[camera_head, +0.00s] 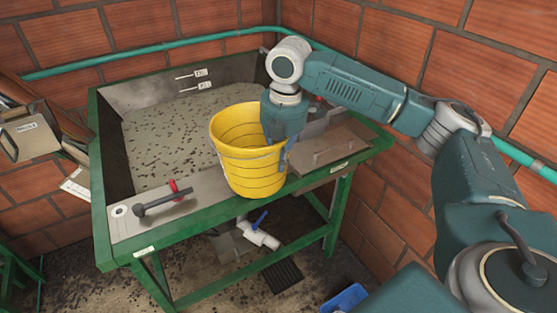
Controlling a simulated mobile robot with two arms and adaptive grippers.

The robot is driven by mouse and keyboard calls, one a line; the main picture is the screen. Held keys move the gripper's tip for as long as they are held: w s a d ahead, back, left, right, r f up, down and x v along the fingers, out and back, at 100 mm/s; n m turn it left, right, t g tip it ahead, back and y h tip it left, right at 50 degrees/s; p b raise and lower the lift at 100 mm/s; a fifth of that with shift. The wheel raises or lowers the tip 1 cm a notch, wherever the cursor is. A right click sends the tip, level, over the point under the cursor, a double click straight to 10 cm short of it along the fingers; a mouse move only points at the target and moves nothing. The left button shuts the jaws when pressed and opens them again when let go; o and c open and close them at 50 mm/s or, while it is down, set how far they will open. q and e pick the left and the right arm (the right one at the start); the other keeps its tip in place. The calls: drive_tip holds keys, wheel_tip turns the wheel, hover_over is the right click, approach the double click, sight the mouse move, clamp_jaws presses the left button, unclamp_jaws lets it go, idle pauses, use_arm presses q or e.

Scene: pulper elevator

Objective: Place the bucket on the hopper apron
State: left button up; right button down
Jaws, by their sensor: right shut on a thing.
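A yellow bucket (240,165) is upright at the front edge of the green-framed hopper. Its base is in front of or on the metal apron (205,204); I cannot tell whether it touches. My right gripper (283,145) comes down at the bucket's right side and is shut on its rim or wall; the fingertips are partly hidden. The bucket looks empty inside. My left gripper is not in view.
The hopper basin (165,140) holds grey, speckled slurry. A dark-handled lever with a red part (165,198) lies on the apron's left. A metal plate (325,148) covers the right side. A white pipe with a blue handle (258,235) is below. Brick walls stand behind.

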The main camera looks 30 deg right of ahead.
drive_tip(key=shift+w+f, duration=0.1)
drive_tip(key=shift+f, duration=0.35)
drive_tip(key=shift+w+d+f, duration=0.1)
drive_tip(key=shift+w+f, duration=0.15)
drive_tip(key=c, duration=2.4)
unclamp_jaws()
drive_tip(key=shift+s+f, duration=0.1)
drive_tip(key=shift+s, duration=0.05)
drive_tip(key=o, duration=0.5)
drive_tip(key=shift+c, duration=0.2)
